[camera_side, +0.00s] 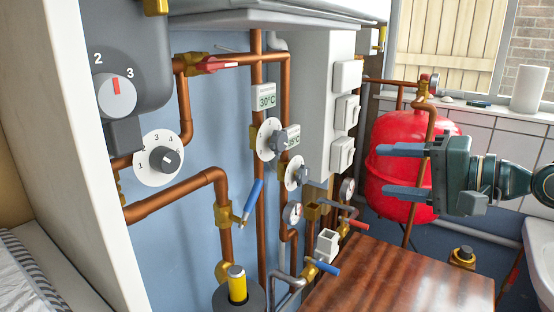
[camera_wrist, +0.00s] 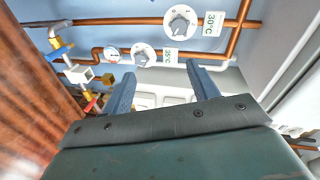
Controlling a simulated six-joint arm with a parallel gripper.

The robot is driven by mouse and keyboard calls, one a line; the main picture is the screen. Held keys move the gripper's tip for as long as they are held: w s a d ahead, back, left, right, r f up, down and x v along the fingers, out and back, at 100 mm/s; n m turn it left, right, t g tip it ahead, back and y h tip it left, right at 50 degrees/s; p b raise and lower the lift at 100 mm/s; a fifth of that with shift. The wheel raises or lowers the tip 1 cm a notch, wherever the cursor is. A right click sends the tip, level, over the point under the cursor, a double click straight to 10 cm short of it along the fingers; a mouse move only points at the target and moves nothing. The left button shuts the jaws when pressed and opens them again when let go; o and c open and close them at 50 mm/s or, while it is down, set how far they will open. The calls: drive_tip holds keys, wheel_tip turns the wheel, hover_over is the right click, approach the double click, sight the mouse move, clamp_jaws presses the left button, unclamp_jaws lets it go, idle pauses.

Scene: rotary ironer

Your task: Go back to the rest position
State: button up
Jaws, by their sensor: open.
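My gripper (camera_side: 405,171) is at the right in the side view, in front of a red tank. Its two blue-grey fingers point left and are wide apart, with nothing between them. In the wrist view my gripper (camera_wrist: 163,86) shows both fingers spread and empty, with the pipe wall beyond them. It touches nothing that I can see.
A wooden top (camera_side: 400,280) lies below my gripper. Copper pipes with dials (camera_side: 268,139), a blue-handled valve (camera_side: 252,200) and a red-handled valve (camera_side: 352,224) stand to the left. The red tank (camera_side: 400,130) is behind, and a white basin edge (camera_side: 540,255) is at right.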

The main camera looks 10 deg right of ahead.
drive_tip(key=s+d+f+n+g+h, duration=0.3)
drive_tip(key=s+d+h, duration=0.2)
drive_tip(key=s+d, duration=0.6)
drive_tip(key=s+d+f+n+g+h, duration=0.3)
drive_tip(key=s+d, duration=0.8)
drive_tip(key=s, duration=0.6)
drive_tip(key=shift+s+d+f+n+h, duration=0.4)
drive_tip(key=shift+n+h, duration=0.4)
drive_tip(key=shift+h, duration=0.2)
drive_tip(key=shift+w+a, duration=0.1)
drive_tip(key=shift+w, duration=0.1)
